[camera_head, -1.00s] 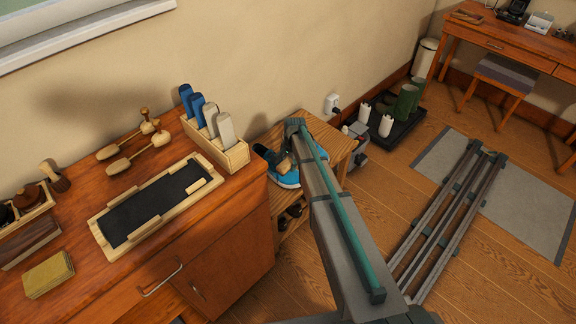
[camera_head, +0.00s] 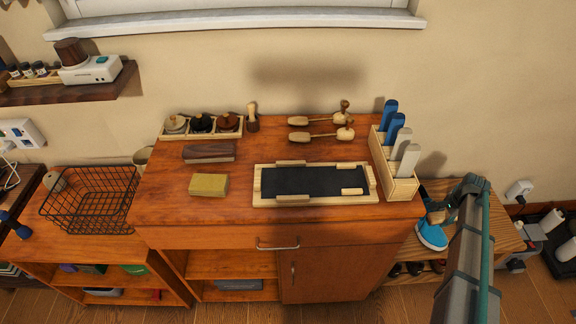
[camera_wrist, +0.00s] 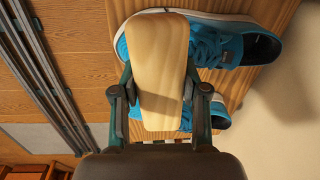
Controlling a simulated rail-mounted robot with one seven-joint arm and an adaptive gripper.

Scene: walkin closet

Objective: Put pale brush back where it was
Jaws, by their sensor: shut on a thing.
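The pale brush (camera_wrist: 158,70) shows in the wrist view as a smooth, light wooden block between my two fingers. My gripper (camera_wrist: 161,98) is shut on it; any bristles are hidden. In the head view my gripper (camera_head: 446,207) is at the right, beyond the dresser's right end, with a small part of the pale brush (camera_head: 436,217) showing. The brush is in front of blue shoes (camera_wrist: 215,45) in the wrist view; I cannot tell whether it touches them. A blue shoe (camera_head: 431,236) also shows below it in the head view.
The dresser (camera_head: 360,220) holds a black-matted tray (camera_head: 259,186), a slotted holder (camera_head: 402,187), a yellow block (camera_head: 208,185), a dark brush (camera_head: 209,155), a jar rack (camera_head: 167,135) and two long-handled brushes (camera_head: 322,134). A low wooden bench (camera_head: 495,232) bears the shoe.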

